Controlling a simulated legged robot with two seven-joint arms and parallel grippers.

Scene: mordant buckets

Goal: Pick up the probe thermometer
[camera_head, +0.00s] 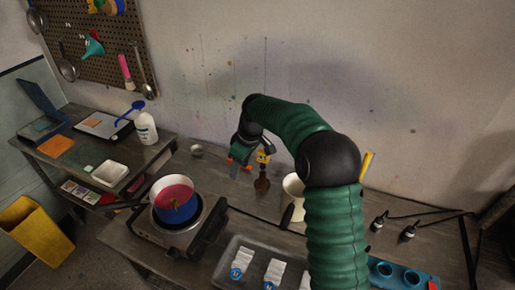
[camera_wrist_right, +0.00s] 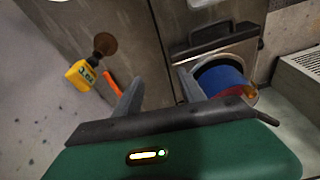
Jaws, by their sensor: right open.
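A yellow piece with dark digits (camera_wrist_right: 80,75), which looks like the probe thermometer, shows at the left of the wrist view beside a round brown base (camera_wrist_right: 104,44). In the head view the yellow piece (camera_head: 262,157) stands above the brown base (camera_head: 262,184), near the wall. My right gripper (camera_head: 242,162) is just left of it, pointing down, partly hidden by its own arm. In the wrist view the right gripper (camera_wrist_right: 160,82) is open with nothing between its fingers; the yellow piece lies outside them. My left gripper is not in view.
A blue pot with red contents (camera_head: 176,197) sits on a hot plate (camera_head: 190,240) left of my arm. A white container (camera_head: 293,189) is close on the right. A small cup (camera_head: 196,150) stands near the wall. Pale packets (camera_head: 272,270) lie in front.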

